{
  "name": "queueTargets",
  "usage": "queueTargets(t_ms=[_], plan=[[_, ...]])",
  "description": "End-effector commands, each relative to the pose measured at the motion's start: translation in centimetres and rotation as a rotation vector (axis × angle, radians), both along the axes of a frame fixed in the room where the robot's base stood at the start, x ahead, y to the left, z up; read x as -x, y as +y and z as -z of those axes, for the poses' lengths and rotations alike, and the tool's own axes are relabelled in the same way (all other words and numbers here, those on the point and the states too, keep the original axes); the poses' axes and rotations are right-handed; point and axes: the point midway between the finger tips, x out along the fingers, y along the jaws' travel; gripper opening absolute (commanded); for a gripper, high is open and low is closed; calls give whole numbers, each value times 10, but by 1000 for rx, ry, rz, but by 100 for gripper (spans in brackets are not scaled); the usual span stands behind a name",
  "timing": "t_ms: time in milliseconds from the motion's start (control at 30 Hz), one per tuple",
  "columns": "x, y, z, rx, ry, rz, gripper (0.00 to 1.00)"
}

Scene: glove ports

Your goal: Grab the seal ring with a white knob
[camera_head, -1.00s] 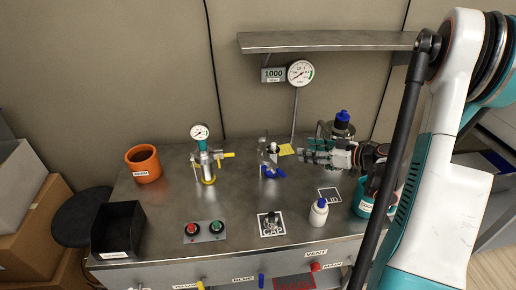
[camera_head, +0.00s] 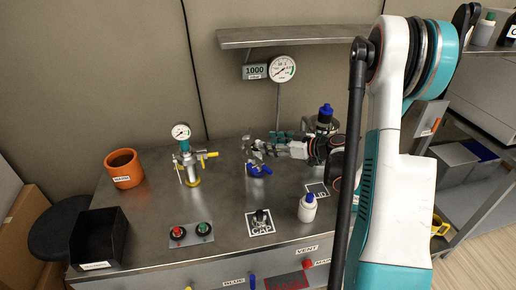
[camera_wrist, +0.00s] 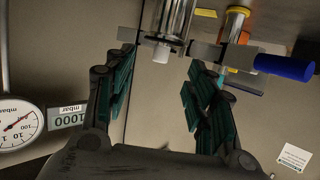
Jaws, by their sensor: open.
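The seal ring with the white knob is a metal clamp piece on an upright metal tube. In the wrist view its white knob (camera_wrist: 161,53) hangs between the tips of my open fingers. In the head view the fitting (camera_head: 251,151) is small, and the ring itself is hard to make out. My gripper (camera_head: 272,143) comes in from the right, level and just right of the fitting. In the wrist view my gripper (camera_wrist: 160,62) is open and empty, one finger on each side of the knob. I cannot tell whether either finger touches anything.
A blue valve handle (camera_wrist: 285,67) sticks out beside the ring, near my right finger. A gauged fitting (camera_head: 186,160) with a yellow handle stands to the left. A blue-capped vessel (camera_head: 326,118) stands behind my gripper. A shelf (camera_head: 290,36) overhangs the back.

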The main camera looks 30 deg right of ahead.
Motion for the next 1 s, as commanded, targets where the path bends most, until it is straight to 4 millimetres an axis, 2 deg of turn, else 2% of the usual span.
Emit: queueTargets(t_ms=[200, 467, 500, 667, 1000], plan=[[-28, 15, 10, 0, 0, -1, 50], [-32, 18, 9, 0, 0, 0, 50], [-32, 18, 9, 0, 0, 0, 46], [-32, 17, 9, 0, 0, 0, 10], [-32, 17, 9, 0, 1, 0, 9]])
